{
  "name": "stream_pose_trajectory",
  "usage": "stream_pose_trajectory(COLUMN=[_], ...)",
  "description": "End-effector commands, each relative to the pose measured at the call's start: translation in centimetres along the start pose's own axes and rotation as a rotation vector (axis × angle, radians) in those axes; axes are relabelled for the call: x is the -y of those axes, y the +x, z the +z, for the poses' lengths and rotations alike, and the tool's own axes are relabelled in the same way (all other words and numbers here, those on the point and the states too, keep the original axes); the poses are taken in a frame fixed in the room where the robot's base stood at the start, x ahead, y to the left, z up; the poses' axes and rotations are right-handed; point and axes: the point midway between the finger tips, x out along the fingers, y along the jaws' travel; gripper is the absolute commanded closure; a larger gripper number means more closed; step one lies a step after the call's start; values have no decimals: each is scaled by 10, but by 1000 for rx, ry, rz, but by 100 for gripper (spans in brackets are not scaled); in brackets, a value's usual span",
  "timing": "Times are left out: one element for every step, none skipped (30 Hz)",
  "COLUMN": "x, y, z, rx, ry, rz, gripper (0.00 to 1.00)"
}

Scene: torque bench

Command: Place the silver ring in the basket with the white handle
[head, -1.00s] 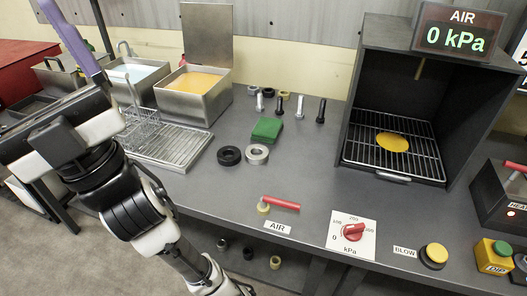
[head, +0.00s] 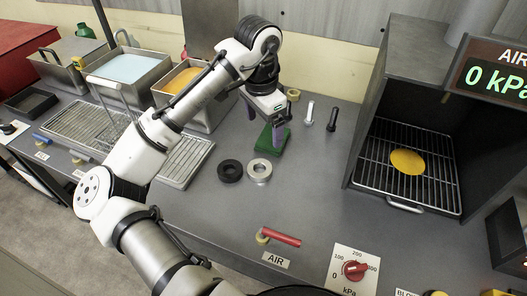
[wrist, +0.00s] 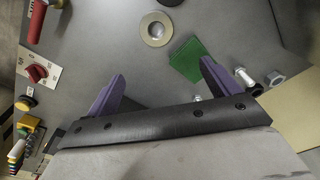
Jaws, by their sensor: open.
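The silver ring (head: 259,170) lies flat on the grey bench, just right of a black ring (head: 230,171). In the wrist view the silver ring (wrist: 157,29) is beyond the fingertips, roughly centred between them. My gripper (head: 265,132) is over the bench by the green block (head: 268,146), behind the ring in the head view. Its two purple fingers are apart with nothing between them; they also show in the wrist view (wrist: 162,72). The basket's pale handle (head: 103,82) stands up over the draining tray at left; my arm hides much of the basket.
The draining tray (head: 63,121) and metal tanks of blue (head: 122,69) and orange liquid (head: 186,79) are at left. A dark booth with a rack (head: 432,183) is at right. A red-handled air valve (head: 281,238) is in front.

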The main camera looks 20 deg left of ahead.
Motion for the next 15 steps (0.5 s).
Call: stream_pose_trajectory(x=[0,0,-1,-1,-1,-2,-2,-3,-3,-3,-3,-4,-3,-3,-3], y=[3,6,11,15,20,28,34,41,49,55,61,68,72,76,81], z=[9,12,16,17,18,18,18,18,19,19,19,20,20,20,20], rx=[42,58,73,78,80,79,78,77,76,76,75,75,75,75,74], ry=[-5,-5,-6,-6,-6,-5,-5,-4,-5,-5,-5,-4,-5,-5,-5], rz=[14,22,30,33,35,36,36,37,36,36,35,34,34,33,31], gripper=[12,12,12,12,12,12,12,12,12,12,12,12,12,12,12])
